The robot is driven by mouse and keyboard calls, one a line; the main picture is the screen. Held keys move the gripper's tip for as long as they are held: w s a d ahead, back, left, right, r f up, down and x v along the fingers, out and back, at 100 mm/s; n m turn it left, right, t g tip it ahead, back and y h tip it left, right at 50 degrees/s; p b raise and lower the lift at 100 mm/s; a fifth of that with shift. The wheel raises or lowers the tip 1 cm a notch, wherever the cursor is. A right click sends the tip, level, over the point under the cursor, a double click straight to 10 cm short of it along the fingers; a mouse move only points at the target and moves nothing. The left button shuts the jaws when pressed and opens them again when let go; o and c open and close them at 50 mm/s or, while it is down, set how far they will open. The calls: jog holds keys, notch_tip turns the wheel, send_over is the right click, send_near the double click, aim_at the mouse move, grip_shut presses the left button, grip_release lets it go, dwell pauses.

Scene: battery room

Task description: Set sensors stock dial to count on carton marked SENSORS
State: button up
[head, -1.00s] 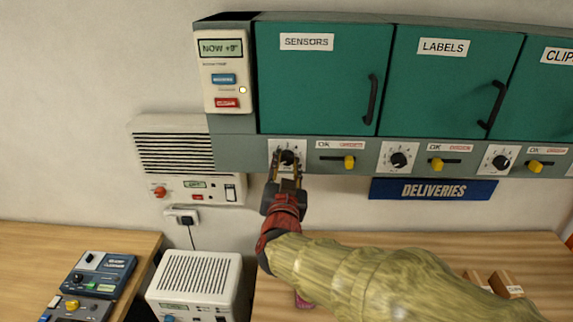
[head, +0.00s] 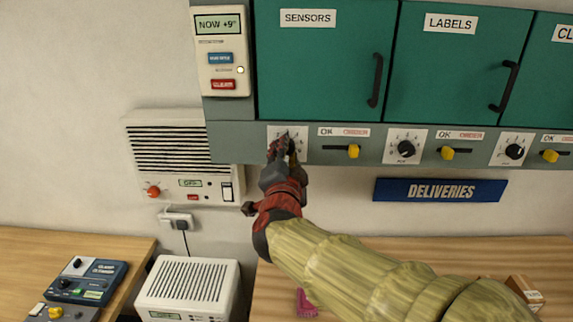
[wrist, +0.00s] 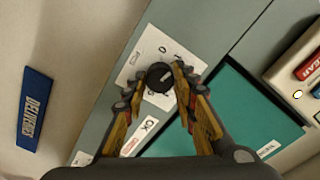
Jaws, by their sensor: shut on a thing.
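The sensors stock dial is a black knob on a white numbered plate (head: 301,134) below the green SENSORS cupboard door (head: 325,60). In the head view my gripper (head: 283,148) covers the knob. In the wrist view the knob (wrist: 159,77) sits between my two fingertips (wrist: 159,80), which close on it from both sides. A light mark shows on the knob, but the number it points at is unclear. A brown carton (head: 525,292) stands on the bench at the lower right; its label is too small to read.
The LABELS dial (head: 405,147) and yellow OK/ORDER sliders (head: 353,151) line the same rail. A control panel (head: 222,50) reading NOW +9° is left of the door. A DELIVERIES sign (head: 440,190) hangs below. A vented white box (head: 188,285) stands lower left.

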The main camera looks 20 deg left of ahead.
jog(key=shift+f+m+b, duration=0.1)
jog(key=shift+m+b, duration=3)
jog(key=shift+m, duration=0.7)
jog(key=o, duration=1.2)
jog(key=shift+c, duration=0.2)
jog(key=shift+s, duration=0.1)
jog(key=v, duration=1.1)
jog(key=shift+s, duration=0.4)
